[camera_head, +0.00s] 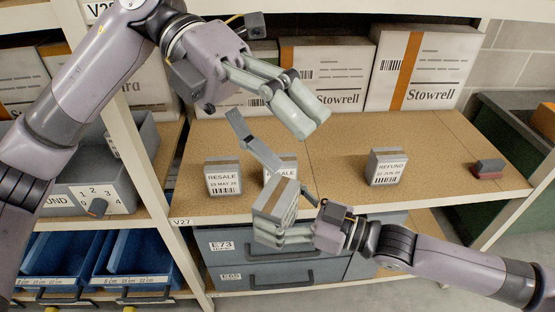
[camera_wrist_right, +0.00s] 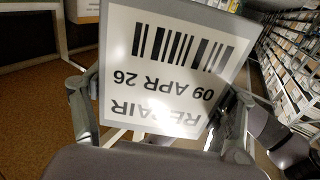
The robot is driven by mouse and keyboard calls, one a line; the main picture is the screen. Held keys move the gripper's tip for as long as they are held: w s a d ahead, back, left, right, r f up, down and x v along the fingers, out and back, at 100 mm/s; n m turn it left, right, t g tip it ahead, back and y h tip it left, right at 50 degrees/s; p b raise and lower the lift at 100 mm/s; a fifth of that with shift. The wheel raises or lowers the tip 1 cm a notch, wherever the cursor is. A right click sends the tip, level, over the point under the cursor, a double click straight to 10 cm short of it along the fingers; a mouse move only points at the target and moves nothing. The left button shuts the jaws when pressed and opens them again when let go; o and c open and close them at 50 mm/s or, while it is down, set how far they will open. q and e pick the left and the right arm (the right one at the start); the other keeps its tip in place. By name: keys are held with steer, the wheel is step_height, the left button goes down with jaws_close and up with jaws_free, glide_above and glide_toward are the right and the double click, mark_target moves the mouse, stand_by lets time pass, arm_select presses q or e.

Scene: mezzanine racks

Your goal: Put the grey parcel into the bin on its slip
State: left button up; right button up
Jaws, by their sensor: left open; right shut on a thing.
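A grey parcel (camera_head: 275,203) is held tilted in front of the shelf edge by my right gripper (camera_head: 283,232), which is shut on it. In the right wrist view the parcel (camera_wrist_right: 172,70) fills the middle; its slip reads REPAIR, 09 APR 26, upside down. My left gripper (camera_head: 312,112) is open and empty above the shelf, up and right of the parcel. A grey bin (camera_head: 148,142) at the left has a partly hidden label ending in UND. I see no bin marked REPAIR.
On the brown shelf (camera_head: 335,180) stand a RESALE parcel (camera_head: 222,178), another partly hidden RESALE parcel (camera_head: 281,163) and a REFUND parcel (camera_head: 386,167). A small red-and-grey object (camera_head: 488,168) lies right. White Stowrell boxes (camera_head: 425,68) line the back. Grey drawers (camera_head: 280,250) are below.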

arm_select(q)
steer(key=w+d+f+n+t+y, duration=0.2)
steer(key=w+d+f+t+y, duration=0.15)
steer(key=f+y, duration=0.4)
arm_select(e)
steer(key=shift+r, duration=0.1)
arm_select(q)
steer(key=n+t+y, duration=0.1)
steer(key=t+y, duration=0.1)
steer(key=t, duration=0.2)
glide_toward(277, 208)
steer(key=w+f, duration=0.2)
steer(key=shift+w+d+f, duration=0.1)
steer(key=shift+w+f, duration=0.1)
steer(key=shift+w, duration=0.2)
step_height(277, 208, down, 12)
steer(key=shift+r, duration=0.1)
steer(key=shift+c, duration=0.2)
steer(key=c, duration=1.3)
steer(key=shift+c, duration=0.6)
arm_select(e)
steer(key=o, duration=1.4)
